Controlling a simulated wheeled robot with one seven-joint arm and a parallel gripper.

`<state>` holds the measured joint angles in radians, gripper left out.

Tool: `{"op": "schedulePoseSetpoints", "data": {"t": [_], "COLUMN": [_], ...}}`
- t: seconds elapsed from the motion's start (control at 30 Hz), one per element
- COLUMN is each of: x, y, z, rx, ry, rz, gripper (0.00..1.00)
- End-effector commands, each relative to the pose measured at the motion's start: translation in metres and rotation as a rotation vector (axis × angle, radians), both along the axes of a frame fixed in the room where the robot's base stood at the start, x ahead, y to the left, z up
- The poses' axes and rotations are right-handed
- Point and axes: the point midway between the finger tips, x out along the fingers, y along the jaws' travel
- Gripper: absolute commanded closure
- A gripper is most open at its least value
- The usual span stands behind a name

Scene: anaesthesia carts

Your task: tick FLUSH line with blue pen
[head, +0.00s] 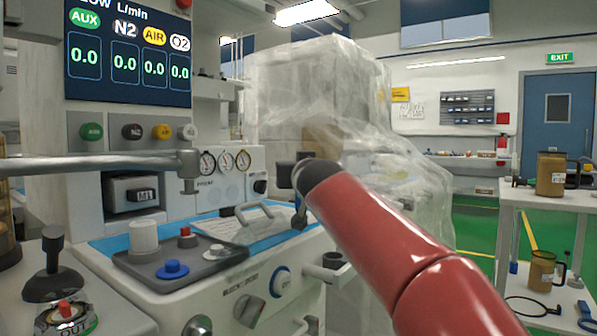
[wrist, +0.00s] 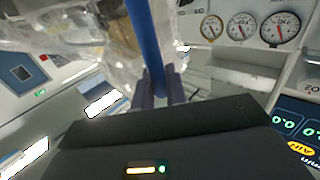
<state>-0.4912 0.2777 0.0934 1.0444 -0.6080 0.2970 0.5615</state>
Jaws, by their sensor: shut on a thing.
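My gripper (head: 299,216) hangs at the end of my red arm, above the right end of the cart's worktop in the head view. In the wrist view, my gripper (wrist: 158,90) has its two fingers shut on the blue pen (wrist: 143,40), which runs up out of the picture. A white printed sheet (head: 232,232) lies on the blue worktop, left of my gripper. Its print is too small to read, so I cannot pick out the FLUSH line. I cannot tell how far the pen's tip is from the sheet.
A grey tray (head: 165,268) with white, red and blue knobs lies left of the sheet. A grey bar (head: 90,164) crosses at left. Gauges (head: 225,160) stand behind. A plastic-draped unit (head: 320,90) is behind my arm. A white trolley (head: 545,197) with jugs stands right.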

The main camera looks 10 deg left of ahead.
Motion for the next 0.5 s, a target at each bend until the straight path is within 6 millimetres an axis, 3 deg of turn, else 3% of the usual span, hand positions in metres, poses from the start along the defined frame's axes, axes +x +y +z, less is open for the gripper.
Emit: {"op": "schedulePoseSetpoints", "data": {"t": [0.5], "x": [0.0], "y": [0.0], "z": [0.034], "rx": [0.001], "ry": [0.001], "rz": [0.0], "gripper": [1.0]}}
